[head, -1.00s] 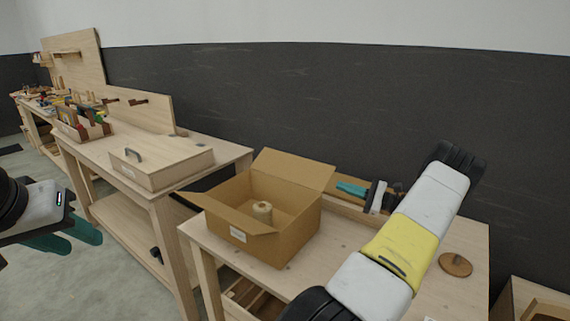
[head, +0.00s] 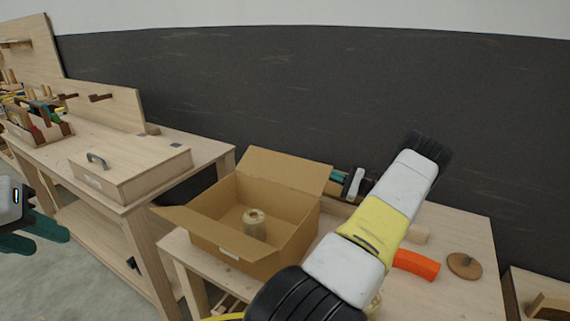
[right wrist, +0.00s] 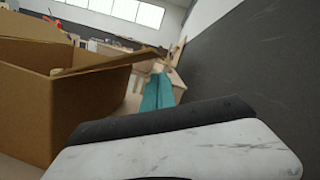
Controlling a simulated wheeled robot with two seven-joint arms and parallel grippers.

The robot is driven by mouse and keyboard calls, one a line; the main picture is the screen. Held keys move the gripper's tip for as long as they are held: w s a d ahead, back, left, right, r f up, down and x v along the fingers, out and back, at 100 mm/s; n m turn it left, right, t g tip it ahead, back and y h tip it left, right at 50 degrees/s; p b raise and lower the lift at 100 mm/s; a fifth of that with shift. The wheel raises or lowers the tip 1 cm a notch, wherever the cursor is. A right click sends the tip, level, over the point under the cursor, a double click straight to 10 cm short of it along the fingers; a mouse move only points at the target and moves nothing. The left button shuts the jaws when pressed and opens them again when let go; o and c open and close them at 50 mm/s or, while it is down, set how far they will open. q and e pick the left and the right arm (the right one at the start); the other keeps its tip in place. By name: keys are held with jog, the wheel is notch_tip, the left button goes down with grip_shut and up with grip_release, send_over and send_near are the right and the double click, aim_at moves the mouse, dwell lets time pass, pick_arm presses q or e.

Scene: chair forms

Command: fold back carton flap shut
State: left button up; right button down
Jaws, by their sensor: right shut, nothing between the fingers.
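The open cardboard carton (head: 285,235) stands on the near workbench. Its back flap (head: 287,171) stands up and leans outward; another flap (head: 200,226) spreads out at the front left. A pale roll (head: 254,224) sits inside. My right arm crosses in front of the bench, and its gripper (head: 337,176) is mostly hidden behind it, beyond the carton's right side. In the right wrist view the teal fingers (right wrist: 158,92) are together and empty, beside the carton (right wrist: 45,105) and just right of a flap edge (right wrist: 110,66). My left gripper (head: 38,236) is at the left edge, fingers apart and empty.
A lidded wooden box (head: 130,173) sits on the left bench. The dark wall (head: 400,100) stands behind the benches.

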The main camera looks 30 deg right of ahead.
aim_at(301, 162)
jog(key=x, duration=0.8)
jog(key=shift+w+a+r, duration=0.15)
jog(key=shift+w+a, duration=0.1)
jog(key=shift+w, duration=0.05)
